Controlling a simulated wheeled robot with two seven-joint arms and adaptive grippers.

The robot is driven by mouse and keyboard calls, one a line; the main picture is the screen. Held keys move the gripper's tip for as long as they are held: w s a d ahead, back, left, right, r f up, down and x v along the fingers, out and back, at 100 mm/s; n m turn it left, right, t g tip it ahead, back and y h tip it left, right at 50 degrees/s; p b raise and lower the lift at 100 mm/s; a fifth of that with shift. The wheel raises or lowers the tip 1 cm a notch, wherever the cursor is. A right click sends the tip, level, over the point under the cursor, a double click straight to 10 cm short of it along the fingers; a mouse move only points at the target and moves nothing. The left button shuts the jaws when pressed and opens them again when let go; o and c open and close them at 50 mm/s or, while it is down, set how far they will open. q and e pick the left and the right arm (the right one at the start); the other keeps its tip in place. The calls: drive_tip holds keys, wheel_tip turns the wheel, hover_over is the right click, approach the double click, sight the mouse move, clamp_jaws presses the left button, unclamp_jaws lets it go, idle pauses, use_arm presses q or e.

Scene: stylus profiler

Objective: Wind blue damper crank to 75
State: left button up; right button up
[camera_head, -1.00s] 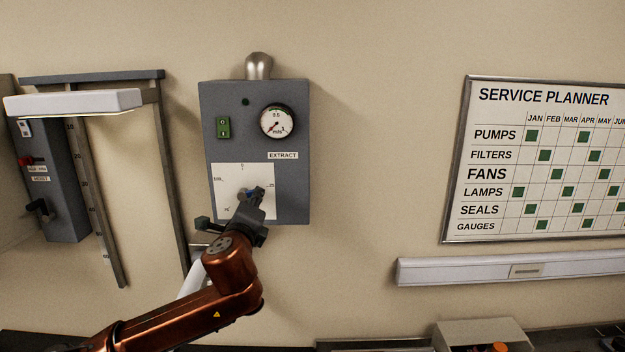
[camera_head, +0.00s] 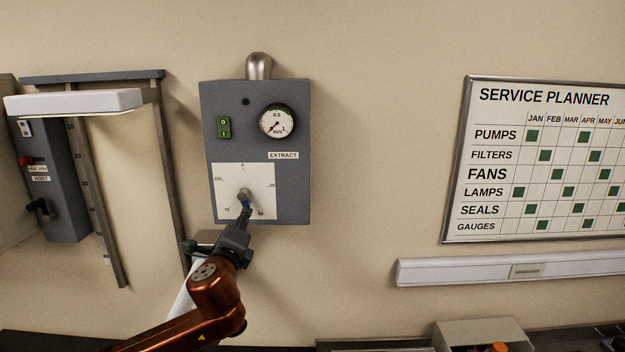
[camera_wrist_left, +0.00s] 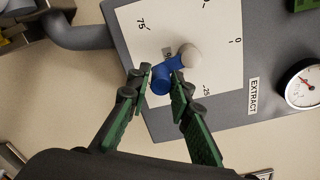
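The blue damper crank (camera_head: 246,205) sits on the white dial plate (camera_head: 229,180) of the grey extract box. Its arm points down from the pale hub (camera_head: 243,195), between the 50 and 75 marks in the head view. In the left wrist view the blue crank handle (camera_wrist_left: 161,78) lies between my fingertips. My left gripper (camera_head: 246,213) comes from below and is shut on this handle; it also shows in the left wrist view (camera_wrist_left: 160,82). The 75 mark is clear of the gripper at the lower left of the dial. My right gripper is in neither view.
Above the dial are a round gauge (camera_head: 277,121) and a green switch (camera_head: 223,127). A hoist unit (camera_head: 55,190) with a rail stands to the left. A service planner board (camera_head: 545,160) and a ledge (camera_head: 510,268) are on the right. Bare wall lies between.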

use_arm(q)
drive_tip(key=a+r, duration=0.4)
drive_tip(key=a, duration=0.3)
drive_tip(key=shift+a, duration=0.4)
drive_tip(key=shift+o, duration=0.8)
drive_tip(key=shift+s+f, duration=0.1)
drive_tip(key=o, duration=0.3)
drive_tip(key=shift+d, duration=0.1)
drive_tip(key=shift+s, duration=4)
